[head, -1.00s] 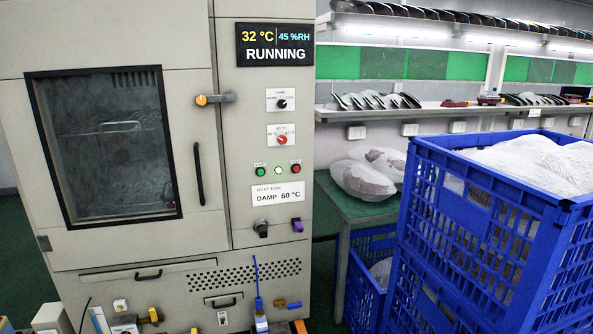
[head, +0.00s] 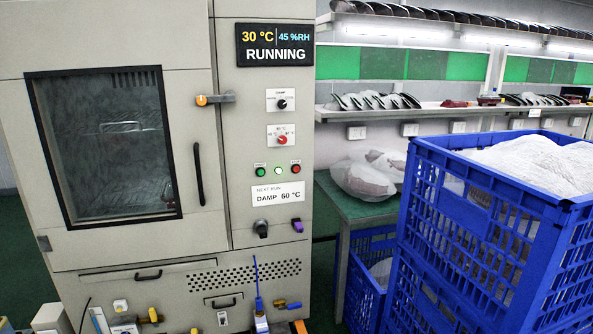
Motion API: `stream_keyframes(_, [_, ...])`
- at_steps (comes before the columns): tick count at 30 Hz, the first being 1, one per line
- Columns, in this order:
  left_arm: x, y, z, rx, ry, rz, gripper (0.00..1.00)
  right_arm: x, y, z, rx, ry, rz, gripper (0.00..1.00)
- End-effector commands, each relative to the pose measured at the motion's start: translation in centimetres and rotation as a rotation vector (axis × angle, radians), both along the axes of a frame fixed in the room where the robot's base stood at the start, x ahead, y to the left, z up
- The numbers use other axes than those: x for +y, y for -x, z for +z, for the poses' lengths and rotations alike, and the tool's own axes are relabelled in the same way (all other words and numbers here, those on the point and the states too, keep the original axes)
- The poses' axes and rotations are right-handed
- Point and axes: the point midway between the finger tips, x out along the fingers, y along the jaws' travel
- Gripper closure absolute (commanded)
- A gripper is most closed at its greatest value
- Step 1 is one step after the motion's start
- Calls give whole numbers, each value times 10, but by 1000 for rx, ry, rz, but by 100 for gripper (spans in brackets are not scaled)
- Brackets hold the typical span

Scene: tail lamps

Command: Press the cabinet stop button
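The test cabinet (head: 100,245) stands at the left and centre of the head view. Its display (head: 274,46) reads 30 °C, 45 %RH, RUNNING. On the control panel below, a small red button (head: 295,168) sits at the right end of a row. A lit whitish-green lamp (head: 278,170) is in the middle and a green button (head: 260,172) is at the left. The small labels above the buttons are too small to read surely. Nothing covers the red button. Neither of my grippers shows in the view.
The cabinet door (head: 187,110) is closed. Two knobs (head: 282,104) (head: 282,139) sit above the buttons, and a black switch (head: 261,228) and purple piece (head: 297,225) below. Yellow and blue fittings (head: 259,306) line the bottom. Blue crates (head: 470,240) stand at the right beside a green table (head: 345,205).

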Motion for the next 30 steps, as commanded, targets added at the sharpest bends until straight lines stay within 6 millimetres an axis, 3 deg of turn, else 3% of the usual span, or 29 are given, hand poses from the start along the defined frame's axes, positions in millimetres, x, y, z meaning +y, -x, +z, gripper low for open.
stream_keyframes(7, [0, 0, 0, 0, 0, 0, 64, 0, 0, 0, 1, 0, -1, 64])
stream_keyframes(11, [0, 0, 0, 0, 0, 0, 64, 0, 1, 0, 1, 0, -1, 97])
stream_keyframes(12, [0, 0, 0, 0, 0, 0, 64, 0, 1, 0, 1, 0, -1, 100])
stream_keyframes(30, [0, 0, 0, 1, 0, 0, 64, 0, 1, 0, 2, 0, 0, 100])
